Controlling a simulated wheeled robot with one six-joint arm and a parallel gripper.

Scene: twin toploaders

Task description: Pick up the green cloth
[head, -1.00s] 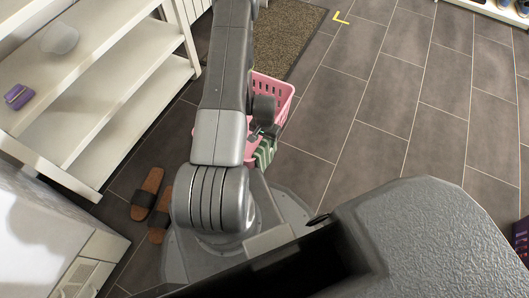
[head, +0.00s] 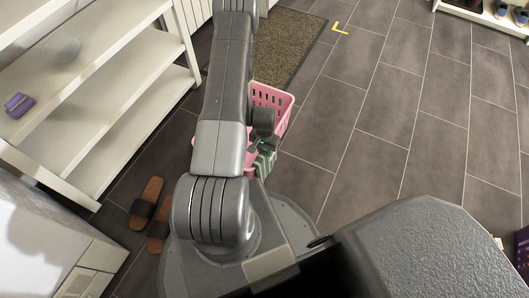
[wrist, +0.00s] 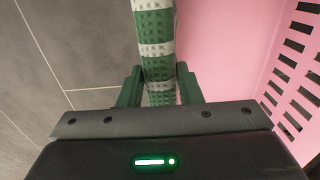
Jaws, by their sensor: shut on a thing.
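The green cloth (head: 264,162) has pale stripes and hangs at the near side of a pink basket (head: 284,101). In the wrist view the cloth (wrist: 155,45) runs as a narrow strip down between the two green fingers of my gripper (wrist: 158,88). My gripper is shut on the cloth. The pink basket wall (wrist: 225,50) stands just to the right of the cloth in the wrist view. My arm hides part of the basket in the head view, and the gripper (head: 262,140) is small there.
White shelves (head: 100,92) stand at the left with a purple item (head: 18,104) on one. Brown slippers (head: 150,210) lie on the floor below them. A doormat (head: 285,45) lies beyond the basket.

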